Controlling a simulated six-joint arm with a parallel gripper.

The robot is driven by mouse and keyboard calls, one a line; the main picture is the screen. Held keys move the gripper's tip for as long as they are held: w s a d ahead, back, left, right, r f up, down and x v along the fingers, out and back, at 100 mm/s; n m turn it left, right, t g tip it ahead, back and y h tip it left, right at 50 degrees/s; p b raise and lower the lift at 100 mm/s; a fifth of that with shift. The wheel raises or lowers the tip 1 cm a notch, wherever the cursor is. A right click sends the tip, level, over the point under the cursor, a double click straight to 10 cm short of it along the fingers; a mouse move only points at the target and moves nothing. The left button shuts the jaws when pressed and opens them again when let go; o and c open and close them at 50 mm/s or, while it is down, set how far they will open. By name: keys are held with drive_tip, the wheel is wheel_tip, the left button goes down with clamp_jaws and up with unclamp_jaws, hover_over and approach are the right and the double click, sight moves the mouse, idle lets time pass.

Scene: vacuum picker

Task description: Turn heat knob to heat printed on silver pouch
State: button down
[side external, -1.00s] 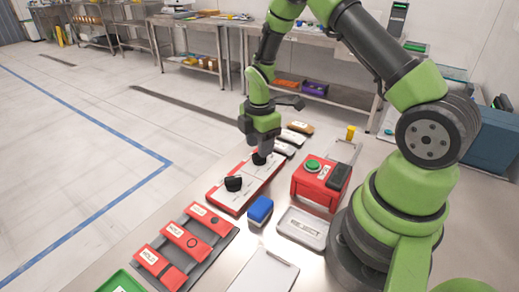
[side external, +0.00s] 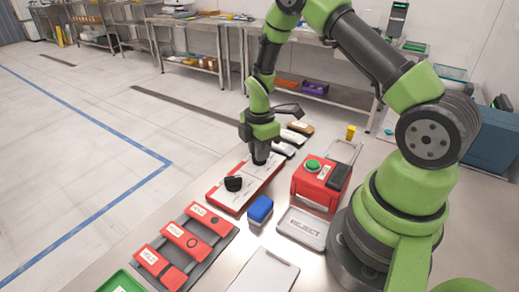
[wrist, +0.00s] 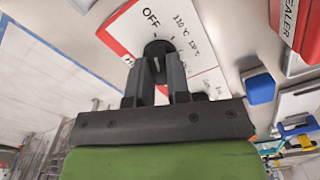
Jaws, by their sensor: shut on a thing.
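The white control panel with a red edge (side external: 217,193) lies on the steel table and carries two black knobs. My gripper (side external: 259,159) points down at its far knob and is shut on it. In the wrist view, my gripper (wrist: 158,82) has its fingers on both sides of this black heat knob (wrist: 156,48). "OFF" and temperatures in °C are printed around it; the fingers hide part of the dial, and I cannot tell the setting. The near knob (side external: 233,184) stands free. A pale, silvery pouch (side external: 291,137) lies beyond the panel; its print is too small to read.
A red box with a green button (side external: 314,168) stands right of the panel. A blue block (side external: 260,209), a grey REJECT tray (side external: 302,229) and a clipboard (side external: 264,270) are in front. Red HOLD pieces (side external: 186,240) lie at the left. A brown pouch (side external: 301,127) lies behind.

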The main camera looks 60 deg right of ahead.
drive_tip(key=m, duration=0.3)
drive_tip(key=shift+m, duration=0.4)
drive_tip(key=m, duration=0.3)
drive_tip(key=shift+m, duration=0.3)
drive_tip(key=m, duration=0.3)
drive_tip(key=shift+m, duration=0.3)
drive_tip(key=m, duration=0.3)
drive_tip(key=shift+m, duration=0.4)
drive_tip(key=m, duration=1.1)
drive_tip(key=shift+m, duration=0.4)
